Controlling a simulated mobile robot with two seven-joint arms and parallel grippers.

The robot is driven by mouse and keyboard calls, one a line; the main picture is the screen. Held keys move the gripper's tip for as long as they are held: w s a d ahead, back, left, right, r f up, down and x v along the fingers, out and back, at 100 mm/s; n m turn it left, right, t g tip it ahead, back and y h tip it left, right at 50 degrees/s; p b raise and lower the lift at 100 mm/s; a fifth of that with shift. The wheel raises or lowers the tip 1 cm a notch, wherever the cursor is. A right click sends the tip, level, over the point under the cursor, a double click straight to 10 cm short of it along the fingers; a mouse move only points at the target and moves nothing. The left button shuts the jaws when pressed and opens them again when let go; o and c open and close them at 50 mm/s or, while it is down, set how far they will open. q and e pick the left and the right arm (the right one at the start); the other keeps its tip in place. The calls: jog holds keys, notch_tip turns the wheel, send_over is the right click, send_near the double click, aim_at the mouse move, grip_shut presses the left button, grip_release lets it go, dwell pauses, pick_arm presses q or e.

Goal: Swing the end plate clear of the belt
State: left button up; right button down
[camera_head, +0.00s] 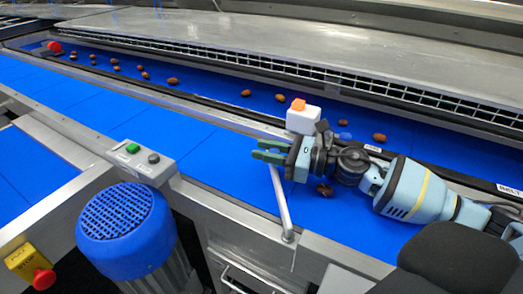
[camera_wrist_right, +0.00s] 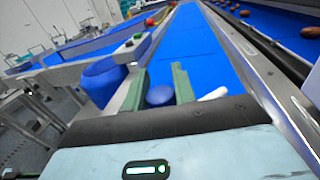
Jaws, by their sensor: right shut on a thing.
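The end plate (camera_head: 281,205) shows as a slim pale grey bar. It runs from a pivot on the belt's near metal rail up over the blue belt (camera_head: 215,148) to my right gripper (camera_head: 258,149). In the right wrist view a round blue knob (camera_wrist_right: 160,94) sits between the two green fingers of the right gripper (camera_wrist_right: 157,85), and a pale rod end (camera_wrist_right: 213,94) shows beside them. My right gripper is shut on the blue knob, low over the belt. How the knob joins the plate is hidden. My left gripper is not in view.
Several brown dates (camera_head: 172,81) lie on the far belt lane. A white box with an orange top (camera_head: 303,121) stands just behind my right gripper. A button box (camera_head: 140,162) and a blue motor (camera_head: 120,225) stand by the near rail. A red-and-yellow stop button (camera_head: 43,279) is at lower left.

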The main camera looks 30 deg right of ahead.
jog(key=shift+a+r, duration=0.1)
dwell(0.5)
jog(key=c, duration=1.1)
grip_release()
jog(key=shift+c, duration=0.2)
